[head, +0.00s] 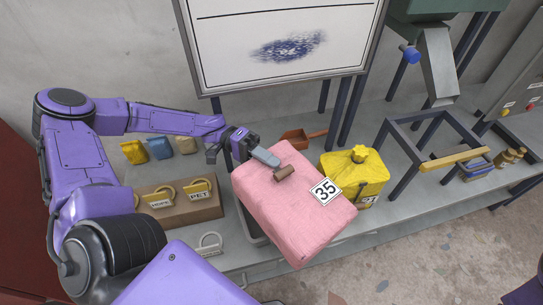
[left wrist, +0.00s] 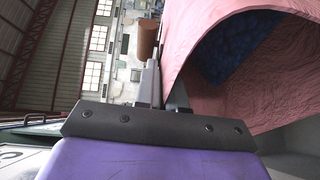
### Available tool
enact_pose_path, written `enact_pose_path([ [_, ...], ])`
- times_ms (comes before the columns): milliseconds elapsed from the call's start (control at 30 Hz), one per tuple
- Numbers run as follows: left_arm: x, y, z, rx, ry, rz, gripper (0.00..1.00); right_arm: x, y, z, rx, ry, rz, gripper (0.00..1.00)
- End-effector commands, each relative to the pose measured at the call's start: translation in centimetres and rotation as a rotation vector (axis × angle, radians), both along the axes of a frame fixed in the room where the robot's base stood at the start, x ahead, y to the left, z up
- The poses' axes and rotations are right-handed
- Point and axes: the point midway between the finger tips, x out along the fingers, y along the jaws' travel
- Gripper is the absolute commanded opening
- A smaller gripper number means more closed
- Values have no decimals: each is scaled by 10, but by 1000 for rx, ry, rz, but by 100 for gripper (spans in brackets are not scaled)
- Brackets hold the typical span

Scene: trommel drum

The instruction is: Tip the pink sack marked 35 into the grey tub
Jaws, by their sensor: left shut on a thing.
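The pink sack (head: 290,200) marked 35 hangs tilted from my left gripper (head: 265,158), which is shut on it near the brown toggle (head: 284,173). In the left wrist view the pink sack (left wrist: 185,30) has its mouth open, with dark blue contents (left wrist: 235,45) inside. The brown toggle also shows there (left wrist: 147,40), beside the fingers. The grey tub (head: 247,226) is mostly hidden behind the sack; only a strip of its left side shows. I cannot tell whether sack and tub touch. My right gripper is out of view.
A yellow sack (head: 355,172) stands close to the right of the pink one. A brown box (head: 175,207) with labelled handles sits to the left. An orange scoop (head: 300,136) lies behind. A dark frame (head: 415,150) with a yellow bar stands right. A whiteboard (head: 285,50) rises behind.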

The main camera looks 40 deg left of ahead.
Motion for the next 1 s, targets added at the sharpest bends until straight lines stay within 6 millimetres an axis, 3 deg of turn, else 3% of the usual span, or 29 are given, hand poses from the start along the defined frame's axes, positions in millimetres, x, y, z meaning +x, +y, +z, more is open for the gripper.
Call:
enact_pose_path([
  [33,1,2,-5,-18,3,2,0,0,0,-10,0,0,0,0],
  [567,7,22,-16,-186,53,1,0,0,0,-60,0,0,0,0],
  [1000,12,38,-16,-327,100,1,0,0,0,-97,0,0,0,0],
])
